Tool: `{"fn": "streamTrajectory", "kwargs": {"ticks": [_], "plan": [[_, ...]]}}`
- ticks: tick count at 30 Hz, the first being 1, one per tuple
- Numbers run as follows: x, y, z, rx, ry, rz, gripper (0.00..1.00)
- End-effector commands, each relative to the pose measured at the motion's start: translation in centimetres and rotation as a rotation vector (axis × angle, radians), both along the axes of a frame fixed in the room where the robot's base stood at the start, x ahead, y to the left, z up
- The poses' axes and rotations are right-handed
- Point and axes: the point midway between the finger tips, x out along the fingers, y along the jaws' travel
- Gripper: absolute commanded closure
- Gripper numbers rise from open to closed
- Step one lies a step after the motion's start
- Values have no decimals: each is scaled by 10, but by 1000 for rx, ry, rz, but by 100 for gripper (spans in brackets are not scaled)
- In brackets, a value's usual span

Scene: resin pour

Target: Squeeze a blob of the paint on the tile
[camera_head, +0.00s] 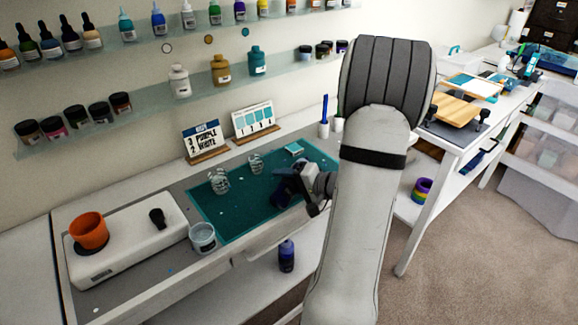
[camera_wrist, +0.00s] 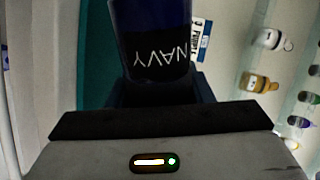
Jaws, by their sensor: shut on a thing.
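My gripper (camera_head: 288,186) is over the right part of the teal cutting mat (camera_head: 235,222). It is shut on a dark blue paint bottle (camera_wrist: 150,22), whose label reads NAVY, upside down in the wrist view. The bottle's nozzle is out of sight there. In the head view my gripper and arm make the bottle hard to separate. A small pale teal square (camera_head: 294,149), which looks like the tile, lies near the mat's back edge, behind my gripper. I see no clear blob of paint on it.
Two clear cups (camera_head: 219,181) (camera_head: 255,163) stand on the mat. A grey cup (camera_head: 203,238) stands at its front left. Left is a white box (camera_head: 130,255) with an orange pot (camera_head: 88,231). Two cards (camera_head: 202,140) (camera_head: 253,120) stand behind. Another bottle (camera_head: 287,256) is below.

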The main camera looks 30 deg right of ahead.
Motion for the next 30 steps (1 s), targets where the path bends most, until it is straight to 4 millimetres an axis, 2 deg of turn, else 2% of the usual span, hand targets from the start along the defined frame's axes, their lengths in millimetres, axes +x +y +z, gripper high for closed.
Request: {"fn": "streamTrajectory", "kwargs": {"ticks": [1, 8, 19, 21, 30], "plan": [[0, 0, 5, 24, 13, -1, 64], [-1, 2, -2, 124, 67, -1, 64], [-1, 1, 11, 241, 131, -1, 64], [-1, 1, 4, 241, 129, -1, 64], [-2, -1, 14, 287, 157, -1, 64]]}}
